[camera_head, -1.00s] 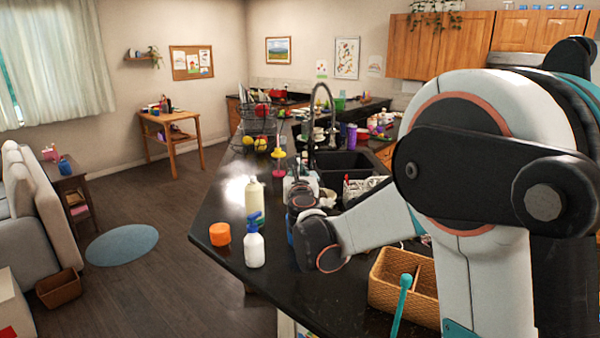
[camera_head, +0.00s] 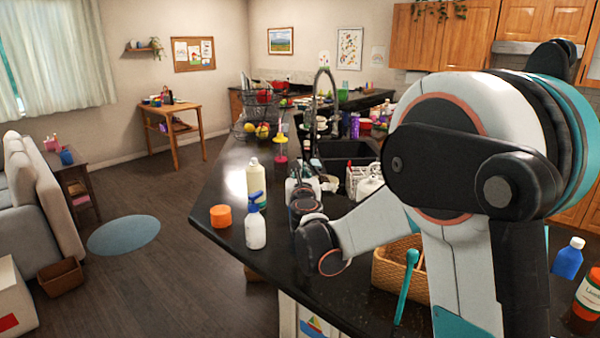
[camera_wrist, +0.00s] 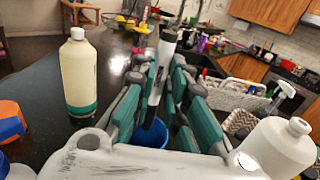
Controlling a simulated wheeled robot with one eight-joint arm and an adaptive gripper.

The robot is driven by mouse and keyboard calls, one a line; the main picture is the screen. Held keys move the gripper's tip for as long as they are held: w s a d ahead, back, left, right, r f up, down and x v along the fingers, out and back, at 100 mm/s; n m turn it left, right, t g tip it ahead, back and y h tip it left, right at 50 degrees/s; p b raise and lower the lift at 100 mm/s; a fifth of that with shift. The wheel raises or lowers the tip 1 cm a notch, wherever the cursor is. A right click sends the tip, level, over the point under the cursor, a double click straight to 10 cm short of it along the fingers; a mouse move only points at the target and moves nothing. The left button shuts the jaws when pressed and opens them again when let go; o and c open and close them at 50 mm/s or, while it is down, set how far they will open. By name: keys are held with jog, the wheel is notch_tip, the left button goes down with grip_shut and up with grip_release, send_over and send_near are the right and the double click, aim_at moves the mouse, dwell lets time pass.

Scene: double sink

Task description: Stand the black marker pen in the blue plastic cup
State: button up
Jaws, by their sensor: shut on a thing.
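In the wrist view my gripper (camera_wrist: 163,72) is shut on the marker pen (camera_wrist: 154,92), which has a white barrel and black end parts. The pen is held roughly upright between the teal-padded fingers. The blue plastic cup (camera_wrist: 150,134) shows just below the pen's lower end, partly hidden by the fingers and by a white part in the foreground. I cannot tell whether the pen's tip is inside the cup or only above it. In the head view my arm hides the pen and the cup.
A cream bottle (camera_wrist: 78,75) stands left of the gripper, and a white bottle (camera_wrist: 277,148) is close on the right. In the head view a spray bottle (camera_head: 255,228) and an orange tub (camera_head: 221,216) stand near the counter's left edge. A wicker basket (camera_head: 390,268) is beside my arm.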

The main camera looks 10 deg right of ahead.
jog(key=shift+f+b, duration=2.15)
jog(key=shift+f, duration=0.85)
jog(key=o, duration=0.9)
jog(key=shift+c, duration=0.2)
jog(key=shift+s, duration=0.1)
jog(key=s+a, duration=0.2)
jog(key=s, duration=0.9)
jog(key=shift+s, duration=0.3)
jog(key=shift+f, duration=0.1)
